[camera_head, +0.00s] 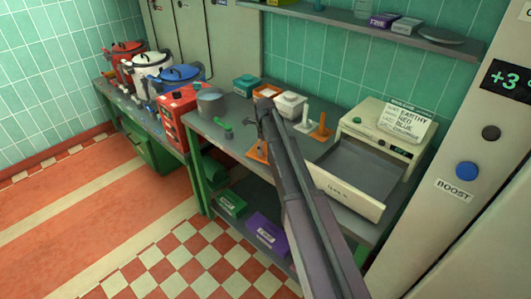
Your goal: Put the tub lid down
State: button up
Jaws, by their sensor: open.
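My gripper (259,128) is small and dark at the far end of my arm, over the middle of the grey workbench. Its jaws are open, and I see nothing held between them. A white tub (291,107) with a pale lid on top stands just right of my arm's end. A teal tub (245,86) with what looks like a teal lid stands at the back left. An orange tub (264,92) is partly hidden behind my arm, and I cannot tell whether it is covered. No separate loose lid can be made out.
A pale machine with an open grey drawer (358,172) fills the bench's right side. White and orange stands (322,128) are beside the white tub. A red box (178,115), a grey pot (209,102) and a green scoop (224,128) lie left. An orange piece (257,152) is near the front edge.

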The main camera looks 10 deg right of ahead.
aim_at(265, 147)
jog(key=c, duration=1)
jog(key=shift+o, duration=0.2)
jog(key=shift+r, duration=0.1)
notch_tip(265, 147, up, 10)
jog(key=p, duration=1)
